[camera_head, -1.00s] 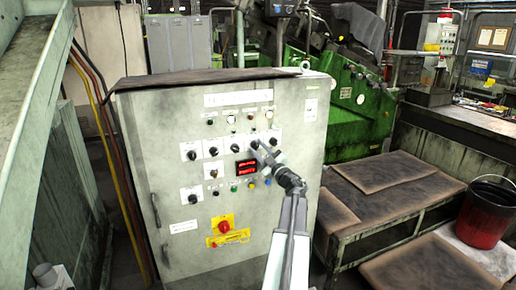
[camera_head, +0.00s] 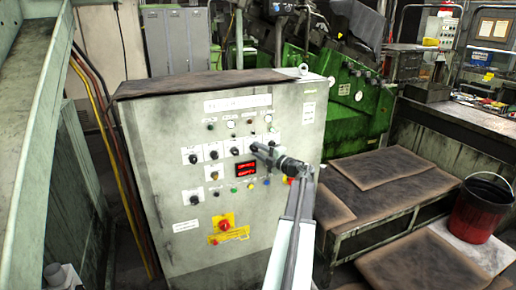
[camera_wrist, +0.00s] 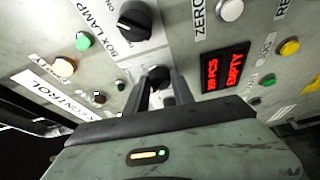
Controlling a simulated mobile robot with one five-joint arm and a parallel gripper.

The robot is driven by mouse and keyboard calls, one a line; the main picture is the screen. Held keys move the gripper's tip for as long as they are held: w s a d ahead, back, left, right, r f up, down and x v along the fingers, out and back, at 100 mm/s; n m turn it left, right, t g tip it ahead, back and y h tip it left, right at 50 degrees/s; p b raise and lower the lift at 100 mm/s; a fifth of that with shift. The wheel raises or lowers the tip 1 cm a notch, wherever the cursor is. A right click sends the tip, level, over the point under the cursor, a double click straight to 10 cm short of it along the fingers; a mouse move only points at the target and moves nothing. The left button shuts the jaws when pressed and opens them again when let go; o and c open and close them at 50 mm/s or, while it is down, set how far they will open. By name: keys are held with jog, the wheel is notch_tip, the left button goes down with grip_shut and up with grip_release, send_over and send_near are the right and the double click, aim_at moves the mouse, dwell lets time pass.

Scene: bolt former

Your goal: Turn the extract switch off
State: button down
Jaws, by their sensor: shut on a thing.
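The grey control cabinet (camera_head: 160,140) stands in the middle of the head view with a row of black rotary switches. My gripper (camera_head: 258,149) reaches its front from the right, at the right end of the upper switch row. In the wrist view my gripper (camera_wrist: 160,82) has its two fingers around a black rotary switch (camera_wrist: 158,74) on a pale plate, shut on it. The label of this switch is hidden, so I cannot read that it is the extract switch. Its pointer direction cannot be told. A second black switch (camera_wrist: 134,18), labelled BOX LAMP, is beside it.
A red digital display (camera_wrist: 226,72) is close to the right finger. Coloured buttons surround it, among them a green button (camera_wrist: 83,41). A red rotary switch (camera_head: 226,226) on a yellow plate is lower down. A low bench (camera_head: 345,235) and red bucket (camera_head: 478,212) stand right.

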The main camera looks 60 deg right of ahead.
jog(key=shift+n, duration=0.5)
jog(key=c, duration=1.1)
grip_release()
jog(key=v, duration=0.8)
jog(key=shift+w+r+p, duration=0.1)
jog(key=shift+r+p, duration=0.05)
jog(key=shift+p, duration=0.15)
